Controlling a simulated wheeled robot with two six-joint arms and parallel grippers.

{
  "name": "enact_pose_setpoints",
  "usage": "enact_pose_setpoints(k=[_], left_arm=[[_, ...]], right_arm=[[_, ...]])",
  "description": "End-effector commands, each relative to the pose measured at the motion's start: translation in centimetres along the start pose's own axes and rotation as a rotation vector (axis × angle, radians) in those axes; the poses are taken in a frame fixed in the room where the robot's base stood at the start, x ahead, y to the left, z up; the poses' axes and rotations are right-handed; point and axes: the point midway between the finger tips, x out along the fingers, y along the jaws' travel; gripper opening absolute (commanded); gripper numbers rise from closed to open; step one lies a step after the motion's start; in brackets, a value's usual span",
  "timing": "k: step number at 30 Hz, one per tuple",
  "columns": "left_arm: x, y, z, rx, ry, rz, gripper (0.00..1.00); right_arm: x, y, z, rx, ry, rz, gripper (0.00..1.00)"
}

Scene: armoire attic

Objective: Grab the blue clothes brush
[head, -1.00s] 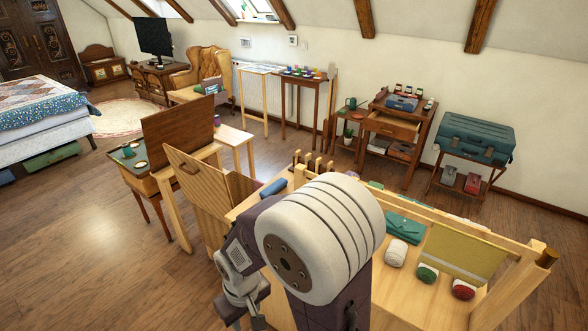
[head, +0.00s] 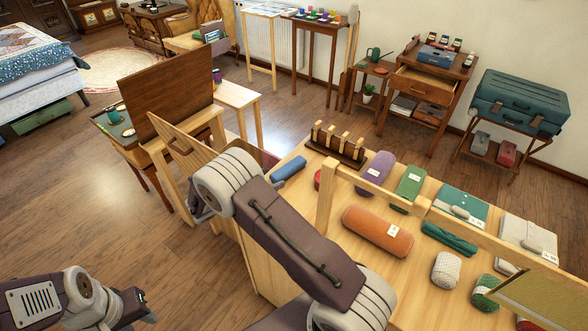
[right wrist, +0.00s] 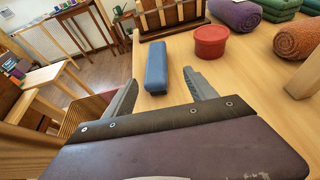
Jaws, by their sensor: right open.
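The blue clothes brush (head: 288,167), a long rounded bar, lies near the left edge of the wooden table (head: 300,237). In the right wrist view the brush (right wrist: 156,66) lies just ahead, lined up with the gap between the fingers. My right gripper (right wrist: 160,79) is open and empty there, one finger either side of the brush's near end. In the head view my right arm hides most of that gripper. My left arm's end (head: 128,306) shows at the lower left; its jaws are not clear.
A red round tub (right wrist: 210,42) stands right of the brush, and a dark wooden rack (head: 337,147) stands behind it. A purple roll (head: 376,173) and an orange roll (head: 377,231) lie further right. A wooden rail crosses the table. A dark wooden panel (head: 170,95) stands left.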

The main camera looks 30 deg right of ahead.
Motion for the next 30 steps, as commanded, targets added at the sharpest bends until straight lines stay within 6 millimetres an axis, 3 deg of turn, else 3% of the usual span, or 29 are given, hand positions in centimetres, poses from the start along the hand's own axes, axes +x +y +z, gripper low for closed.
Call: enact_pose_setpoints(k=[4,10,14,21,30], left_arm=[[0.0,0.0,0.0,0.000,0.000,0.000,0.36],[-0.1,0.0,0.0,0.000,0.000,0.000,0.36],[-0.1,0.0,0.0,0.000,0.000,0.000,0.36],[-0.3,0.0,-0.1,0.000,0.000,0.000,0.36],[-0.2,0.0,-0.1,0.000,0.000,0.000,0.36]], right_arm=[[0.8,-0.1,0.0,0.001,0.001,-0.005,0.65],[3.8,-0.3,-0.1,0.002,0.003,-0.008,0.65],[4.4,-0.2,0.0,0.003,0.004,-0.007,0.65],[8.5,-0.1,0.1,0.004,0.005,-0.007,0.65],[9.2,0.0,0.1,0.004,0.004,-0.005,0.63]])
